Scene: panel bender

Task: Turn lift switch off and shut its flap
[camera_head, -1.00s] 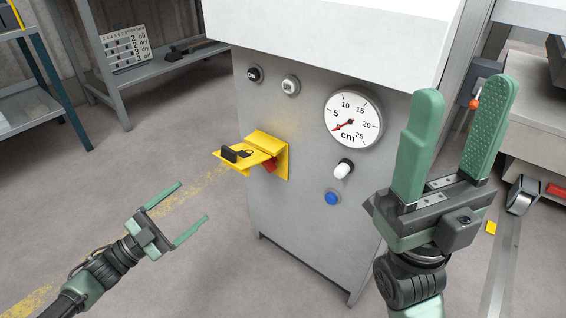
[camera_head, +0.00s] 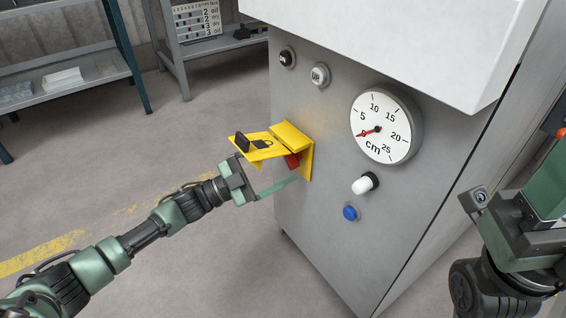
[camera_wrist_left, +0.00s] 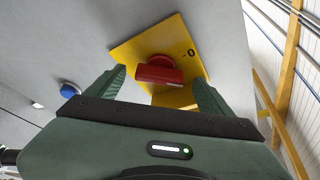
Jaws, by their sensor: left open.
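The lift switch is a red knob (camera_head: 292,160) on a yellow plate (camera_head: 307,162) on the grey machine front. Its yellow flap (camera_head: 262,144), with a padlock mark and a black tab (camera_head: 242,142), sticks out open above the knob. My left gripper (camera_head: 272,184) is open just under the flap, one finger reaching toward the plate. In the left wrist view the red knob (camera_wrist_left: 160,69) lies ahead between the open fingers (camera_wrist_left: 160,82), and a 0 mark shows on the plate (camera_wrist_left: 193,66). Whether a finger touches the knob is unclear. My right gripper (camera_head: 545,195) is cut off at the right edge.
Right of the switch are a round cm gauge (camera_head: 386,125), a black-and-white knob (camera_head: 365,184) and a blue button (camera_head: 351,212). Two more buttons (camera_head: 288,57) sit above. Shelves (camera_head: 60,80) stand behind at left. The floor at left is clear.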

